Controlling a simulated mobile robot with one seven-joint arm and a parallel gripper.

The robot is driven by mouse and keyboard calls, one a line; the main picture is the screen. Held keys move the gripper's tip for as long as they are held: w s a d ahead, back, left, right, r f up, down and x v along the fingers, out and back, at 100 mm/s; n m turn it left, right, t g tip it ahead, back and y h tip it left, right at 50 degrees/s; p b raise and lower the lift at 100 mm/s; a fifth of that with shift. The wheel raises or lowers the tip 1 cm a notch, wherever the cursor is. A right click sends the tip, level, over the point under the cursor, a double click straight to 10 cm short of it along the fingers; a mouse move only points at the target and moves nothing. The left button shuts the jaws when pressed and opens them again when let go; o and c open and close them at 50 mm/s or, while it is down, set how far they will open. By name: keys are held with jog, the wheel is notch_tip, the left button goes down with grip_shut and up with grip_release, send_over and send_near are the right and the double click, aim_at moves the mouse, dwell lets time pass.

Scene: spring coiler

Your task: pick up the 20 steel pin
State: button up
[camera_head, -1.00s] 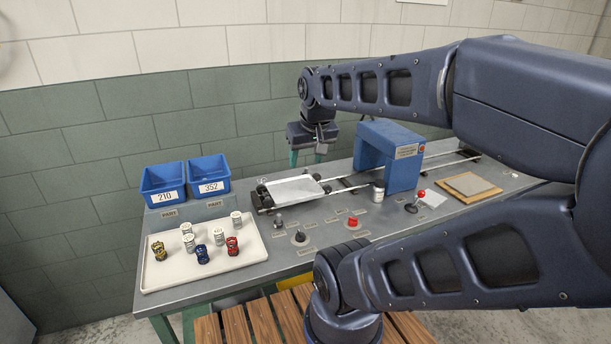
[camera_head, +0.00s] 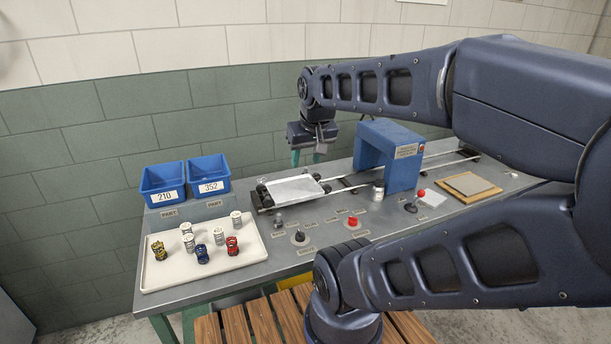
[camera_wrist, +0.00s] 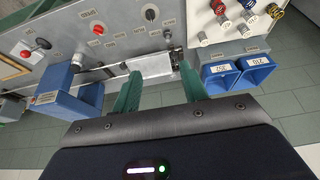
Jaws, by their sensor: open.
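Several pale grey cylinders with labels stand on the white tray (camera_head: 160,277) at the left of the bench; one cylinder (camera_head: 236,219) is at its back right. One more grey cylinder (camera_head: 378,189) stands by the blue arch, away from the tray. The labels are too small to read, so I cannot tell which is the 20 steel pin. In the wrist view, cylinders such as this one (camera_wrist: 203,39) show at the upper right. My gripper (camera_head: 307,157) is open, its green fingers apart and empty, above the bench's back edge. It also shows in the wrist view (camera_wrist: 160,88).
Yellow (camera_head: 159,250), blue (camera_head: 202,254) and red (camera_head: 232,246) coils share the tray. Blue bins marked 210 (camera_head: 164,197) and 352 (camera_head: 210,187) stand behind it. The blue arch (camera_head: 388,158) spans the rails. Knobs and a red-topped lever (camera_head: 421,193) stick up from the bench.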

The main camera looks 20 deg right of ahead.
jog(key=w+d+r+m+g, duration=0.1)
jog(key=w+r+m, duration=0.15)
jog(key=w, duration=0.45)
jog(key=w+d+r+m, duration=0.1)
jog(key=w+d+m, duration=0.15)
jog(key=w, duration=0.45)
jog(key=m+g, duration=0.3)
jog(key=m, duration=1.3)
send_over(306, 168)
notch_tip(306, 168, down, 28)
jog(key=r, duration=0.1)
jog(key=shift+w+f, duration=0.35)
jog(key=shift+f, duration=0.4)
notch_tip(306, 168, down, 5)
jog(key=shift+f, duration=0.15)
jog(key=shift+s+d+f, duration=0.15)
jog(key=shift+f, duration=2.4)
grip_shut()
